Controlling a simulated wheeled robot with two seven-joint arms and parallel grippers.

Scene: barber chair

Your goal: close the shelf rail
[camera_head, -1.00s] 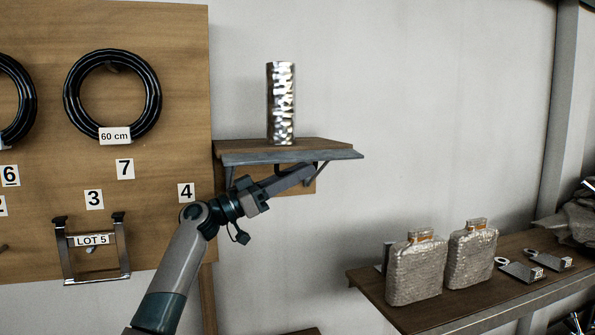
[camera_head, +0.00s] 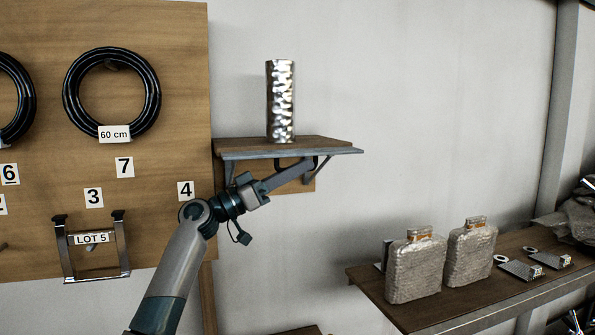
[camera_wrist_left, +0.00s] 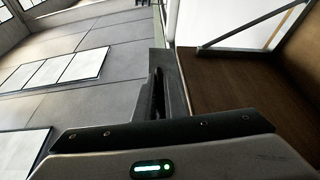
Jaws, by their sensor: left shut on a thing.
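The wooden wall shelf (camera_head: 330,144) stands out from the wall on brackets. The grey shelf rail (camera_head: 300,153) runs along its front edge. My left gripper (camera_head: 308,166) reaches up from the lower left to just under the rail. In the left wrist view its fingers (camera_wrist_left: 164,75) are nearly together, with a dark strip between them beside the brown wood (camera_wrist_left: 230,80). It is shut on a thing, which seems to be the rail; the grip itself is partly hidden. My right gripper is not in view.
A shiny textured cylinder (camera_head: 280,102) stands on the shelf. A wooden pegboard (camera_head: 180,80) with black hoses is at left. The wall between is clear.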

